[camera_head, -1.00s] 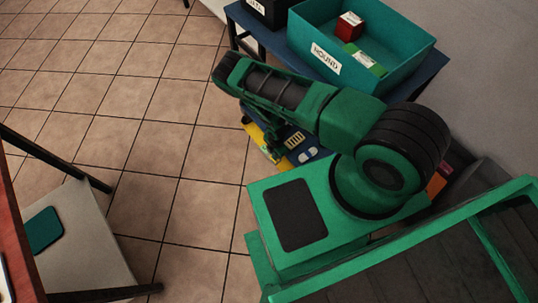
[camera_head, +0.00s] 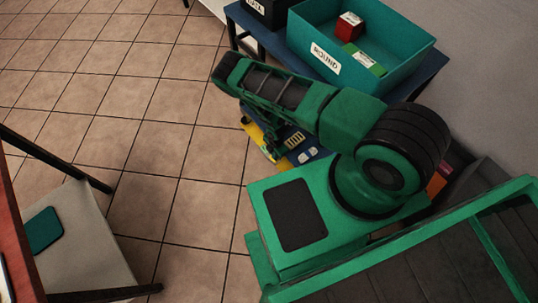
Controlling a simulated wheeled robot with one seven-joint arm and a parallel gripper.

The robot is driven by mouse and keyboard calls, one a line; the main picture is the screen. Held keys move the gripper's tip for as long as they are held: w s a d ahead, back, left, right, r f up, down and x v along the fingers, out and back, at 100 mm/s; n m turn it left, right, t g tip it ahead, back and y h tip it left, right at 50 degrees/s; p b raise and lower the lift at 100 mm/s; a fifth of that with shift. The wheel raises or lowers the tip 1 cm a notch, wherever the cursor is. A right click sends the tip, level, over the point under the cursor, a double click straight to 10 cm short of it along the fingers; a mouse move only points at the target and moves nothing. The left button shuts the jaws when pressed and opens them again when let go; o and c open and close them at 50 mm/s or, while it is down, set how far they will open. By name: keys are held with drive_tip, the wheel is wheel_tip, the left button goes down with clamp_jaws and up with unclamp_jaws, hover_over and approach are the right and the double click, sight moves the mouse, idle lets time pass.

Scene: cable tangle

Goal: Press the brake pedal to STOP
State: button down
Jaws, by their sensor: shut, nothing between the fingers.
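A low unit with a yellow edge (camera_head: 254,132) and a dark blue top (camera_head: 324,152) sits on the floor, partly under my arm. On it are a pale slotted plate (camera_head: 296,140), which looks like a pedal, and small whitish pads (camera_head: 308,155) beside it. I cannot read any label or tell which is the brake. My gripper (camera_head: 279,147) is small and dark below my upper arm, close to the left of the slotted plate. It is shut and empty. My arm hides much of it, and I cannot tell whether it touches a pedal.
A blue table (camera_head: 428,76) behind my arm bears a teal bin (camera_head: 402,65) labelled ROUND, with a red box (camera_head: 348,27) and a green box (camera_head: 364,62) inside. A black bin (camera_head: 265,12) stands beside it. A chair (camera_head: 85,240) is at lower left. Tiled floor between is clear.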

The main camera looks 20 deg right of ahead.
drive_tip(key=shift+f, duration=1.1)
idle(0.9)
drive_tip(key=shift+r, duration=3.55)
